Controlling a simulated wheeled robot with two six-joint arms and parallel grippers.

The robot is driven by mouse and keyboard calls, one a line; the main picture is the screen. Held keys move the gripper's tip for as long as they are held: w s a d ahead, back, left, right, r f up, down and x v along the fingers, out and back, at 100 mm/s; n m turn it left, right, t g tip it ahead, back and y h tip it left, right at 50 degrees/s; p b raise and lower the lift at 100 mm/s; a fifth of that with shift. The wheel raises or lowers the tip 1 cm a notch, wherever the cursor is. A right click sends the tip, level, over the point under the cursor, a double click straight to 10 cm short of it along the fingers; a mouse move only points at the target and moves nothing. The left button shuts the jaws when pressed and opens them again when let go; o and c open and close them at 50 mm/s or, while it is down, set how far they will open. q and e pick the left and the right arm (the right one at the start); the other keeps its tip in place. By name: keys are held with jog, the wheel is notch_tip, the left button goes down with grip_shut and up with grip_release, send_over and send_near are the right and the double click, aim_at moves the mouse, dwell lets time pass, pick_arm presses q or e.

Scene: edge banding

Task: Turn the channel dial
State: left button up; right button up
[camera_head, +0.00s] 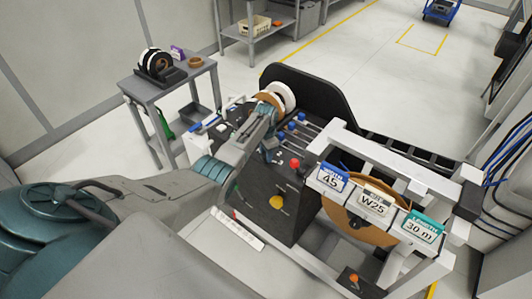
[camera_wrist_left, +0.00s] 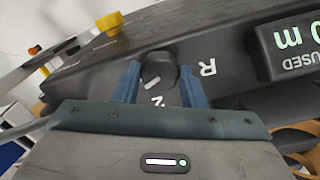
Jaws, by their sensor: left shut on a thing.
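The channel dial (camera_wrist_left: 158,70) is a dark round knob with a pale pointer mark, on the dark sloped panel in the left wrist view. The letter R is printed to its right and a digit that looks like 2 below it. My left gripper (camera_wrist_left: 157,84) has its blue fingers on both sides of the dial and is shut on it. In the head view my left gripper (camera_head: 270,152) is down at the black machine (camera_head: 255,190), and the dial is hidden there. The pointer's exact setting is hard to read. My right gripper is not in view.
Blue-tipped levers (camera_head: 291,125) and a red button (camera_head: 295,163) are close to the gripper, with a yellow knob (camera_head: 276,202) on the front. A large brown roll (camera_head: 345,224) hangs behind signs at right. A grey cart (camera_head: 180,85) stands at back left.

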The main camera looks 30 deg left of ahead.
pick_arm(q)
jog(key=shift+w, duration=0.1)
jog(key=o, duration=1)
notch_tip(320, 180, up, 11)
jog(key=b, duration=0.2)
jog(key=shift+f, duration=0.1)
